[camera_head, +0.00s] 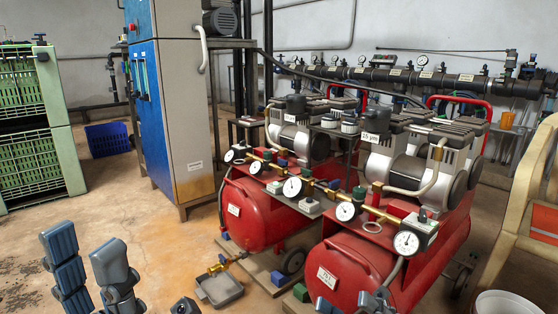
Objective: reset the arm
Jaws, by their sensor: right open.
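My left gripper (84,244) is at the lower left, with its two grey-blue fingers pointing up and standing apart. Floor shows between the fingers and nothing is held. My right gripper (348,302) shows only as fingertips at the bottom edge, in front of the nearer red compressor tank (377,262). Its fingertips are apart, and the rest of it is cut off by the frame. I cannot tell whether it touches the tank.
A second red tank (255,213) stands behind, with gauges and brass fittings above. A grey tray (220,289) lies on the floor. A blue-grey cabinet (178,120), green crates (38,165) and a blue basket (107,139) stand at left. Floor between is clear.

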